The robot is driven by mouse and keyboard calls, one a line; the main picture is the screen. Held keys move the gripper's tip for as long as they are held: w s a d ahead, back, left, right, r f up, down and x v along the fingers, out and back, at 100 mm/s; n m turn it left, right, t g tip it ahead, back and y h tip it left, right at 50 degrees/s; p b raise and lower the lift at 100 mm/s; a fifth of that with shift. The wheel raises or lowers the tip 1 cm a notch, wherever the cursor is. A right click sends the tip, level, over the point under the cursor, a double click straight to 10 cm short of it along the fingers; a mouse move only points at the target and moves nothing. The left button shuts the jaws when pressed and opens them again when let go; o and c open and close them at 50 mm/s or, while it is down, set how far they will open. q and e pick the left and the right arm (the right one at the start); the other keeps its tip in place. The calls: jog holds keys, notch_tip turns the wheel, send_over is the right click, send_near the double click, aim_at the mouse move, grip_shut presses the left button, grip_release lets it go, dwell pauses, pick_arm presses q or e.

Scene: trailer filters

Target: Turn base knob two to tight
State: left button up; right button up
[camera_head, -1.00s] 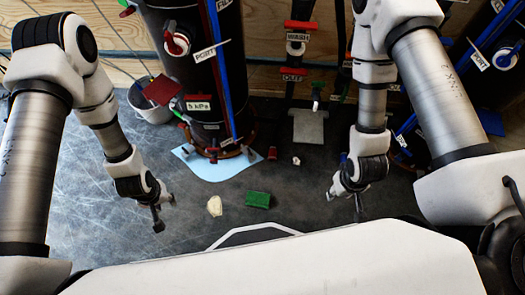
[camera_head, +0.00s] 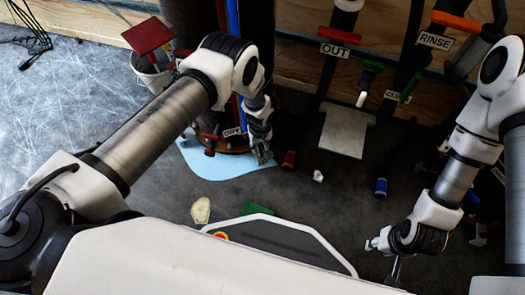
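The dark filter column (camera_head: 196,30) stands at the upper left of the head view on a round brown base, largely hidden behind my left arm.
A light blue puddle or sheet (camera_head: 222,167) lies under the base. A pale lump (camera_head: 201,210) and a green block (camera_head: 257,208) lie in front. A grey plate (camera_head: 344,131) and pipes with "OUT" (camera_head: 333,49) and "RINSE" (camera_head: 434,40) labels stand to the right. A bucket (camera_head: 152,72) stands left.

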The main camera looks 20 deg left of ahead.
aim_at(260, 152)
pick_arm(q)
notch_tip(260, 152, down, 3)
jog(key=shift+b, duration=0.4)
pick_arm(e)
jog(key=shift+f, duration=0.75)
pick_arm(q)
jog(key=shift+r, duration=0.1)
grip_shut()
